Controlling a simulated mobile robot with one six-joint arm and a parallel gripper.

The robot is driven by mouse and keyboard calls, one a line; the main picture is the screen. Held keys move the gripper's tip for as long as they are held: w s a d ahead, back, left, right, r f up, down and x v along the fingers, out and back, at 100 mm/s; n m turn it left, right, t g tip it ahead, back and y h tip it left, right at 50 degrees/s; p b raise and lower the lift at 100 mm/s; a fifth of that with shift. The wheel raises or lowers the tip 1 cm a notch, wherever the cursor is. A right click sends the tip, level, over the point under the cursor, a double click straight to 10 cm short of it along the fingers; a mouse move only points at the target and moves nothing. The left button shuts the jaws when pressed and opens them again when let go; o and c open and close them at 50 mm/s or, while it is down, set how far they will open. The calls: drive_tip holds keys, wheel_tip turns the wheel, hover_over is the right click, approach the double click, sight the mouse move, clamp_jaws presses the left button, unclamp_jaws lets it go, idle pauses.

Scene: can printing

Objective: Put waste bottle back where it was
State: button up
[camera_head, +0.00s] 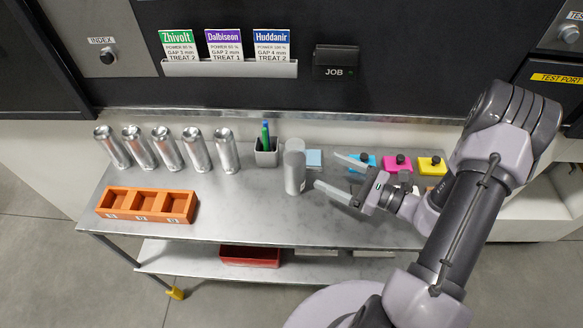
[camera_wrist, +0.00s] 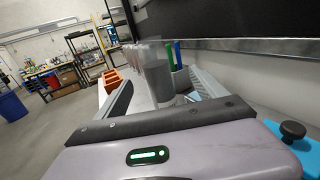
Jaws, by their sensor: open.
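The grey waste bottle (camera_head: 295,172) stands upright on the metal table, in front of the pen cup and right of the row of cans. My gripper (camera_head: 327,171) is open and empty just right of the bottle, its fingertips pointing left at it. A small gap shows between the fingertips and the bottle. In the wrist view the grey bottle (camera_wrist: 162,86) stands ahead, beyond my fingers, with its lower part partly hidden.
Several silver cans (camera_head: 167,146) stand in a row at the back left. An orange tray (camera_head: 148,217) is at the front left. Cyan, pink (camera_head: 397,164) and yellow blocks with black knobs sit behind my gripper.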

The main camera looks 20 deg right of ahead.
sight(304, 161)
drive_tip(key=x, duration=0.8)
drive_tip(key=shift+a+f+b, duration=0.1)
drive_tip(key=shift+a+b, duration=0.2)
drive_tip(key=shift+b, duration=0.1)
drive_tip(key=x, duration=0.5)
drive_tip(key=shift+s+a+f+b, duration=0.15)
drive_tip(key=shift+a+b, duration=0.25)
drive_tip(key=shift+d, duration=0.1)
clamp_jaws()
